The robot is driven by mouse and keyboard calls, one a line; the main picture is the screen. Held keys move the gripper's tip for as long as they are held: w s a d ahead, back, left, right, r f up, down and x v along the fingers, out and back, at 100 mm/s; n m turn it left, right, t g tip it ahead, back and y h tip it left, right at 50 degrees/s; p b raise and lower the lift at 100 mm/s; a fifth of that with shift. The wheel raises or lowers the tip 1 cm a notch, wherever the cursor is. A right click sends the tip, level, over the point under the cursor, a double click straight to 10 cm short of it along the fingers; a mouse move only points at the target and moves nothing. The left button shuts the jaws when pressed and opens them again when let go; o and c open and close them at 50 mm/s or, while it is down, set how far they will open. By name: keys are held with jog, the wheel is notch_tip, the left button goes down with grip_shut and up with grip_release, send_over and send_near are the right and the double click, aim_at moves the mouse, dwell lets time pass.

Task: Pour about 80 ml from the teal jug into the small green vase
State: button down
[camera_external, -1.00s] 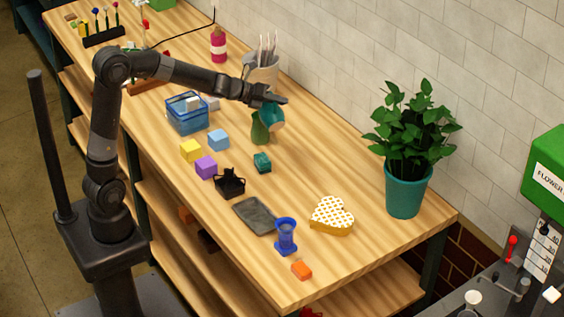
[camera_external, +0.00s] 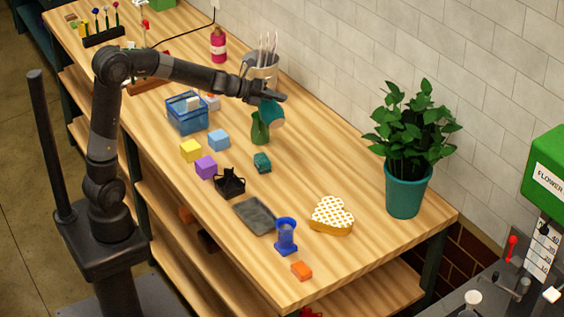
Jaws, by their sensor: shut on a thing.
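The teal jug (camera_external: 272,115) is in my gripper (camera_external: 274,98), which is shut on it near its top. The jug is tilted, with its lower left side close to the small green vase (camera_external: 260,128). The green vase stands upright on the wooden table, just left of and below the jug in the picture. The jug partly overlaps the vase's upper part, so I cannot tell if they touch. No liquid stream can be made out, and the levels inside the jug and vase are hidden.
Behind my gripper stands a grey pot of brushes (camera_external: 262,70). A blue basket (camera_external: 187,113) is to the left. Blue (camera_external: 218,140), yellow (camera_external: 190,151), purple (camera_external: 206,167) and dark teal (camera_external: 262,163) blocks lie nearby. A potted plant (camera_external: 405,190) stands right. Table between is clear.

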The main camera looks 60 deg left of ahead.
aim_at(283, 116)
jog(key=shift+a+r, duration=0.1)
jog(key=shift+a, duration=0.15)
jog(key=shift+n+h, duration=0.3)
dwell(0.4)
jog(key=shift+d, duration=0.15)
jog(key=shift+d+f+m+y, duration=0.8)
jog(key=shift+d, duration=0.3)
jog(key=shift+d+f+m+y, duration=0.2)
jog(key=shift+f+y, duration=0.05)
jog(key=shift+f, duration=0.15)
jog(key=shift+d+f+m+y, duration=0.15)
jog(key=shift+f+m+y, duration=0.1)
jog(key=shift+f, duration=0.1)
jog(key=shift+f, duration=0.15)
jog(key=shift+d+f+m+y+p, duration=0.2)
jog(key=shift+f+m+y+p, duration=0.35)
jog(key=shift+f, duration=0.5)
jog(key=shift+f, duration=0.15)
